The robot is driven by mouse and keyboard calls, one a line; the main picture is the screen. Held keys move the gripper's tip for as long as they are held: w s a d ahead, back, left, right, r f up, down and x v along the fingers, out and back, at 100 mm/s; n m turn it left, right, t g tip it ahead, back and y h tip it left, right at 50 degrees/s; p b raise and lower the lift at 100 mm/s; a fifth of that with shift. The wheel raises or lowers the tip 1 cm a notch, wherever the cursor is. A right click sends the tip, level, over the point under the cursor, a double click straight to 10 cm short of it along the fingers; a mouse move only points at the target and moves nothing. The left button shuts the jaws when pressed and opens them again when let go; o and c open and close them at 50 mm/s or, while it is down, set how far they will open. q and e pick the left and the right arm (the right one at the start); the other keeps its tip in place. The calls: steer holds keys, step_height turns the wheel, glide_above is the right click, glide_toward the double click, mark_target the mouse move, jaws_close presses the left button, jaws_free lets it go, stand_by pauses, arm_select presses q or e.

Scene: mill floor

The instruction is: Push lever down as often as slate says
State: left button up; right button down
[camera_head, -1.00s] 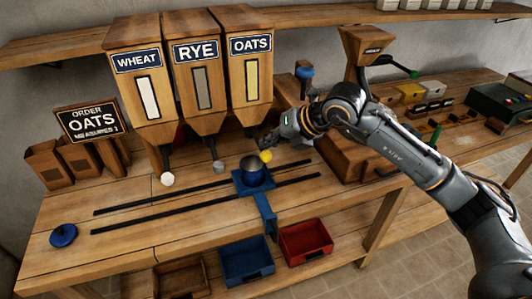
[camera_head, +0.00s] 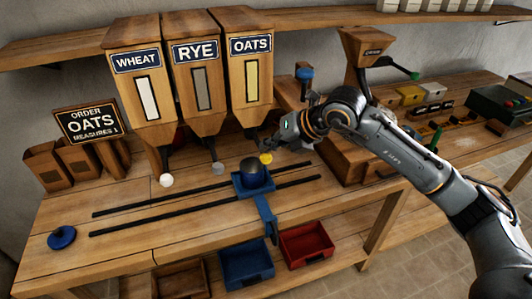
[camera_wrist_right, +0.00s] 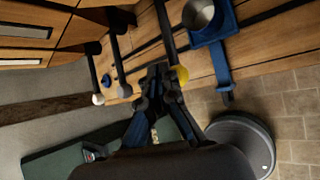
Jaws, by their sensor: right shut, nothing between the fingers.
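The slate (camera_head: 90,123) reads "ORDER OATS MEASURES 1". The OATS hopper (camera_head: 250,75) is the rightmost of three; its dark lever ends in a yellow knob (camera_head: 266,158), also seen in the wrist view (camera_wrist_right: 180,75). My right gripper (camera_head: 270,147) is shut and empty, its fingertips right at the knob from above; I cannot tell whether they touch. In the wrist view the shut fingers (camera_wrist_right: 160,76) lie beside the knob. My left gripper is not in view.
The WHEAT lever has a white knob (camera_head: 166,180), the RYE lever a grey knob (camera_head: 217,168). Two dark rails (camera_head: 140,222) run along the bench. A blue bin (camera_head: 246,264) and a red bin (camera_head: 306,243) stand below. A wooden box (camera_head: 350,155) is to the right.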

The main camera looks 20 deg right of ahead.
mark_target(271, 158)
steer(key=shift+f+b, duration=2.05)
steer(key=shift+f, duration=0.25)
stand_by(1.5)
steer(key=shift+r, duration=0.15)
stand_by(0.4)
steer(key=shift+r+p, duration=1.75)
steer(key=shift+r, duration=1.15)
steer(key=shift+r+p, duration=1.45)
steer(key=shift+r, duration=1.05)
